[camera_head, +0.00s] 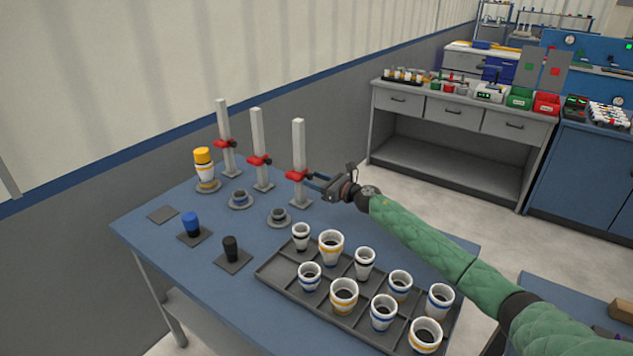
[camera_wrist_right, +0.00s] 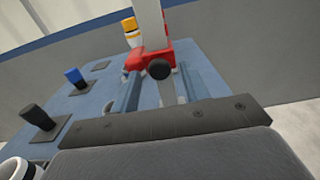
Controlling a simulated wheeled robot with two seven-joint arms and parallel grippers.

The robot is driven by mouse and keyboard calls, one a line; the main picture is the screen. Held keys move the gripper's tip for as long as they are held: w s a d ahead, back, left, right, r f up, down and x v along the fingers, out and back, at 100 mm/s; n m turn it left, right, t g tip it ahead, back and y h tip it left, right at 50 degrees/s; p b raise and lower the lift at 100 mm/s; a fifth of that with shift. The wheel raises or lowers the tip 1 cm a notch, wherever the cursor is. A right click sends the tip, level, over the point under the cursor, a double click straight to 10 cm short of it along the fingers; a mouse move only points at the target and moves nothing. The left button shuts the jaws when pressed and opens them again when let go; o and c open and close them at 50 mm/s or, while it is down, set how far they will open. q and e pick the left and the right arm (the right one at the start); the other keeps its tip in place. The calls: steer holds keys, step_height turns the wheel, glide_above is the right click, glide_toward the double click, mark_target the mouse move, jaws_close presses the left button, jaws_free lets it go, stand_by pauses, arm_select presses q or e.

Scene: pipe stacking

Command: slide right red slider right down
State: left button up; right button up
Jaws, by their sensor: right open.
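Three white upright posts stand along the back of the blue table, each with a red slider. The right red slider (camera_head: 297,175) sits low on the right post (camera_head: 299,145), a little above its base. My right gripper (camera_head: 312,178) reaches it from the right. In the right wrist view the red slider (camera_wrist_right: 150,58) with its black knob (camera_wrist_right: 160,69) lies between the far ends of the two spread blue fingers (camera_wrist_right: 157,88). The fingers are open; I cannot tell whether either touches the slider. My left gripper is not in view.
The middle slider (camera_head: 259,160) and left slider (camera_head: 224,144) are on their own posts. A grey tray (camera_head: 267,273) of several striped cups fills the table's front right. A yellow-topped stack (camera_head: 204,168), blue piece (camera_head: 191,224) and black piece (camera_head: 231,248) stand at left.

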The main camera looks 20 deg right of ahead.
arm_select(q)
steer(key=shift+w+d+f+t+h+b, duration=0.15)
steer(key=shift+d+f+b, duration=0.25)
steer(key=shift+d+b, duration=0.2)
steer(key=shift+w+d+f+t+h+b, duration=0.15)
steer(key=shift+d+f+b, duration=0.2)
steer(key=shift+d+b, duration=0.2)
arm_select(e)
steer(key=v, duration=0.7)
steer(key=shift+s+d, duration=0.25)
steer(key=shift+s, duration=0.05)
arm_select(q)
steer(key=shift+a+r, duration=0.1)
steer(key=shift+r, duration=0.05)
arm_select(e)
steer(key=shift+f, duration=0.1)
